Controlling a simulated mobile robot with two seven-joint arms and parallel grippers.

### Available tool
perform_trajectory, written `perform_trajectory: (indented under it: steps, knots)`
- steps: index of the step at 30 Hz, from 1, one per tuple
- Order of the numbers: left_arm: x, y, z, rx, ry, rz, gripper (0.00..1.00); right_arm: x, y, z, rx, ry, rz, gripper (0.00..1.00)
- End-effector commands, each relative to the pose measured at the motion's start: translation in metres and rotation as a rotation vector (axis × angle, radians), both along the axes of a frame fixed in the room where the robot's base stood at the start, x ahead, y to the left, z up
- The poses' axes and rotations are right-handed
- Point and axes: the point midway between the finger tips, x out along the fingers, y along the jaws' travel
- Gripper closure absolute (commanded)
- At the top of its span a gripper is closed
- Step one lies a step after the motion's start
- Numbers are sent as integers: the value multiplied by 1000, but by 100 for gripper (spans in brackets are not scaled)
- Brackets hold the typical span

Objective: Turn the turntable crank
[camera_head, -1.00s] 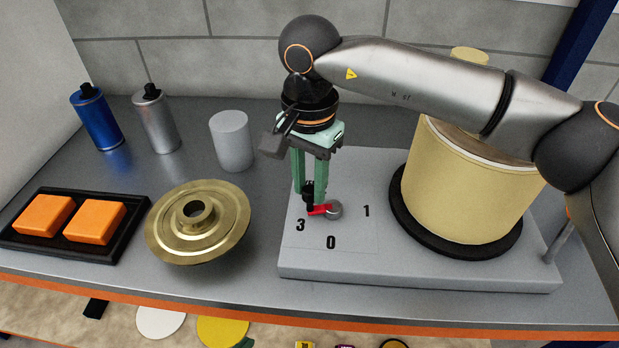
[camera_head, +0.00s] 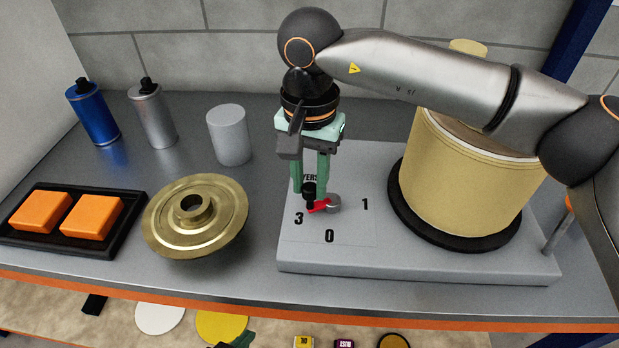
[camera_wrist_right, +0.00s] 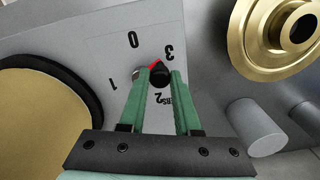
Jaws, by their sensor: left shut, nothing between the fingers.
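The crank has a red arm (camera_head: 319,205), a grey hub (camera_head: 333,203) and an upright black handle (camera_head: 309,191). Its arm points left from the hub, near the numeral 3. My right gripper (camera_head: 309,186) hangs over the crank, its green fingers on both sides of the handle. In the right wrist view the black handle (camera_wrist_right: 158,76) is close between the fingertips, the red arm tip beside it. The turntable (camera_head: 403,212) is a dark disc carrying a large tan drum (camera_head: 462,190). Only a small green part of my left gripper (camera_head: 242,338) shows at the bottom edge.
The grey base plate (camera_head: 420,262) bears the numerals. A brass flanged disc (camera_head: 225,235) stands left of it. The shelf has an orange front edge.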

Motion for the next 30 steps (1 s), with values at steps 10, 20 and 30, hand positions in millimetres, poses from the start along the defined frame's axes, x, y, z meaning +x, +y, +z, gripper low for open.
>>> perform_trajectory:
  steps: [10,20,30]
  knots:
    - [0,2,-2,3,3,1,100,1,-1,0,-1,-2,-3,38]
    - [0,2,-2,4,2,2,100,1,0,12,1,-4,-3,38]
    - [0,2,1,4,0,2,100,1,0,84,1,-4,-3,38]
